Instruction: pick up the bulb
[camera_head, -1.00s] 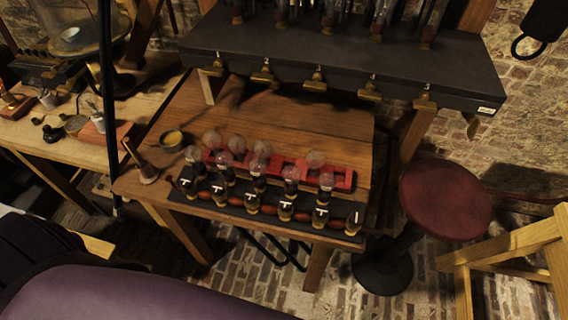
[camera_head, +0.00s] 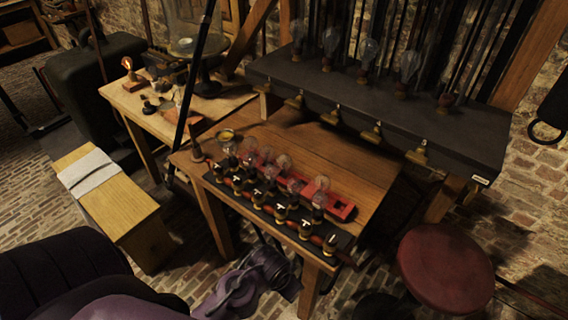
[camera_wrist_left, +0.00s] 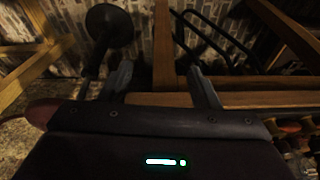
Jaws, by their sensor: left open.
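Several clear round glass bulbs (camera_head: 284,162) stand in a red rack (camera_head: 342,208) on the sloping wooden bench. More bulbs stand on a black socket board (camera_head: 335,238) with brass fittings along the bench's front edge. Which bulb is meant cannot be told. My purple left arm comes in at lower left, and its hand (camera_head: 250,285) is low in front of the bench, apart from the bulbs. In the left wrist view the left gripper (camera_wrist_left: 161,86) is open and empty, its fingers wide apart. My right gripper is not in view.
A dark shelf (camera_head: 400,125) with larger bulbs and brass hooks overhangs the bench's back. A red round stool (camera_head: 445,268) stands at right. A wooden box with a white cloth (camera_head: 88,170) stands at left.

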